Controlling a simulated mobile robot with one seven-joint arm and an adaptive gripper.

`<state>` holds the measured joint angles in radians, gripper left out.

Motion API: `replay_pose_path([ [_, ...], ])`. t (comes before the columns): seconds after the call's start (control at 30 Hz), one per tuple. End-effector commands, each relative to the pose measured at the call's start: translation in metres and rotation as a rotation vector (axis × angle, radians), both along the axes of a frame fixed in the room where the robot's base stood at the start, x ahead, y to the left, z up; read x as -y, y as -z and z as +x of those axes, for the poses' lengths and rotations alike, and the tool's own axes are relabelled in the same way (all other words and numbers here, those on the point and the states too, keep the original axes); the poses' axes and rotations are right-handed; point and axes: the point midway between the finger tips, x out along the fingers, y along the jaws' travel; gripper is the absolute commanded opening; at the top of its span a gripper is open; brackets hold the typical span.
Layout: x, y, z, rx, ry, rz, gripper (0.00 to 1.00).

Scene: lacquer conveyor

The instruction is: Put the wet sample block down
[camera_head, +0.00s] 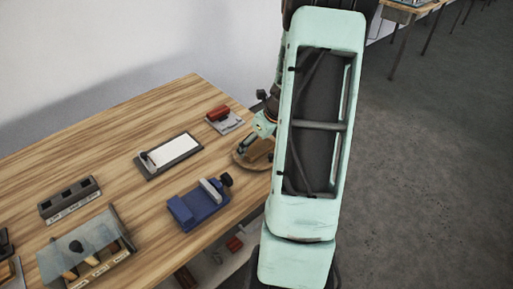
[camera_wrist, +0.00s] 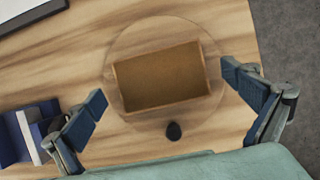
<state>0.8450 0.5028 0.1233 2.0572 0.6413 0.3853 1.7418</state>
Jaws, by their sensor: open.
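A brown rectangular block (camera_wrist: 160,77), with a paler edge along its sides, lies flat on a round wooden disc (camera_wrist: 130,45) near the table's edge. In the head view the disc (camera_head: 240,157) shows at the table's right edge, partly covered by my arm. My gripper (camera_wrist: 164,82) is open above the block, one finger to the left and one to the right. Both fingers look clear of the block in the wrist view, and nothing is between them except the view of the block below. In the head view my gripper (camera_head: 257,133) is mostly hidden behind my arm.
A dark knob (camera_wrist: 173,131) sits at the disc's near rim. A blue vise-like tool (camera_head: 198,205) stands close by on the left. A white panel in a grey frame (camera_head: 172,152), a red-topped tool (camera_head: 218,114) and a slotted dark rack (camera_head: 70,198) are on the wooden table.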

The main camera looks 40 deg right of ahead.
Motion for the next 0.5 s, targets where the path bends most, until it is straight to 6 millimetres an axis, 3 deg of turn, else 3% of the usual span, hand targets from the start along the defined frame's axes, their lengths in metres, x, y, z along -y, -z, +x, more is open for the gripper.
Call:
replay_pose_path([
  [0.27,0.0007,0.0025,0.0013,0.001,0.001,-0.002,1.00],
  [0.5,0.0005,0.0025,0.0012,0.000,0.000,-0.002,0.75],
])
